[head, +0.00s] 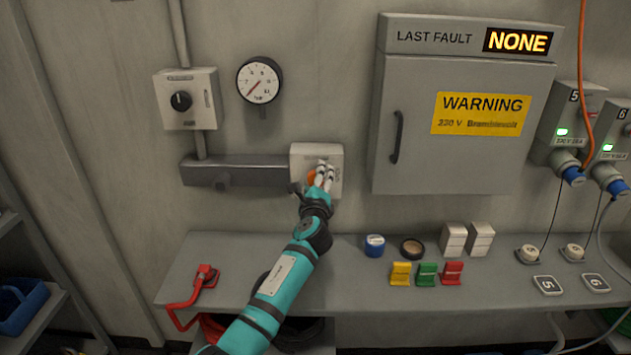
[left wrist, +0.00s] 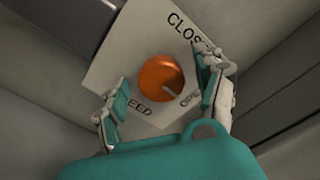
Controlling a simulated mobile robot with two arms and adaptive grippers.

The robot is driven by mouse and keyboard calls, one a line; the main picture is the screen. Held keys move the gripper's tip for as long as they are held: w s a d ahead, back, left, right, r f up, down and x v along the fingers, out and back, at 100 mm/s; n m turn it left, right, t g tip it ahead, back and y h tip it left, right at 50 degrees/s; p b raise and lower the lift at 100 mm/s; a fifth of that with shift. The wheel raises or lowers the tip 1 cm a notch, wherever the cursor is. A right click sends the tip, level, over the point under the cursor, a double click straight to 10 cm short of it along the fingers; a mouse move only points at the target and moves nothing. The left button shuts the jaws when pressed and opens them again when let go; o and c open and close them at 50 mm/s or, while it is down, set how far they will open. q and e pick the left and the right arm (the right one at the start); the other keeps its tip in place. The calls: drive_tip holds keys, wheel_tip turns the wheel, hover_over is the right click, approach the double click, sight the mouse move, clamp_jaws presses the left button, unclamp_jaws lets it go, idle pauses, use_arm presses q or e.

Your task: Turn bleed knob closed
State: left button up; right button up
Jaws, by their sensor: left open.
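The orange bleed knob (left wrist: 158,72) is round and sits on a pale plate (left wrist: 110,75) in the left wrist view. Its light mark points toward the partly hidden word starting "OPE". "CLOS" shows at the plate's upper edge, and "EED" at lower left. In the head view the knob (head: 311,178) is partly covered by my fingers, on a light wall box (head: 303,152). My left gripper (head: 324,176) is open in front of that box. In the wrist view its fingers (left wrist: 162,85) stand on either side of the knob, with gaps visible. My right gripper is not in view.
A gauge (head: 261,81) and a box with a black knob (head: 181,101) are on the wall at upper left. A grey cabinet (head: 420,160) stands right of the knob box. The shelf (head: 345,285) below holds a red handle (head: 205,277), tape rolls and coloured pieces.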

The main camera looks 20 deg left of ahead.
use_arm(q)
drive_tip(key=c, duration=1.2)
drive_tip(key=shift+o, duration=0.2)
drive_tip(key=n+b, duration=0.4)
drive_tip(key=n, duration=0.2)
drive_tip(key=n+b, duration=0.4)
drive_tip(key=n, duration=0.2)
drive_tip(key=n+b, duration=0.4)
drive_tip(key=n, duration=0.2)
drive_tip(key=shift+f, duration=0.3)
